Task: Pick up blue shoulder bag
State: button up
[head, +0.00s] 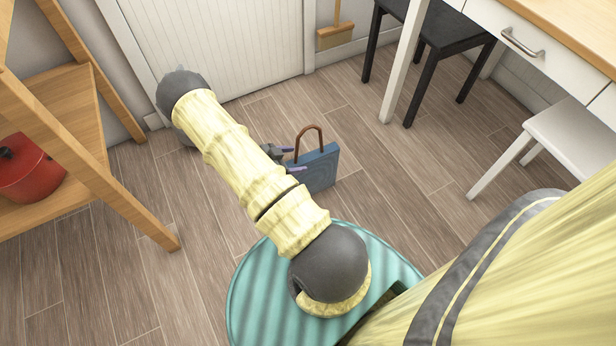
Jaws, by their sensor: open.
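The blue shoulder bag (318,170) stands upright on the wooden floor near the middle of the head view. Its brown handle (309,129) arches above it. My gripper (292,159) is at the bag's left side, close to the handle's base. Its fingers are apart, one near the handle and one lower by the bag's upper left edge. I cannot tell whether they touch the bag. My arm hides part of the gripper and the floor to the left of the bag.
A wooden shelf (92,165) with a red pot (28,170) stands at left. A black chair (437,45), a white stool (575,135) and a desk (560,40) are at right. A broom (335,36) leans at the back wall. Floor right of the bag is clear.

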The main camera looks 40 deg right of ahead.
aim_at(303, 159)
jog(key=b+x, duration=0.2)
jog(key=x, duration=0.1)
jog(key=shift+d+f, duration=0.2)
jog(key=shift+f, duration=0.15)
jog(key=shift+s+d+f+b, duration=0.1)
jog(key=shift+d+b, duration=0.25)
jog(key=shift+d, duration=0.1)
grip_shut()
notch_tip(303, 159, up, 10)
jog(key=p, duration=0.5)
jog(key=shift+p, duration=0.35)
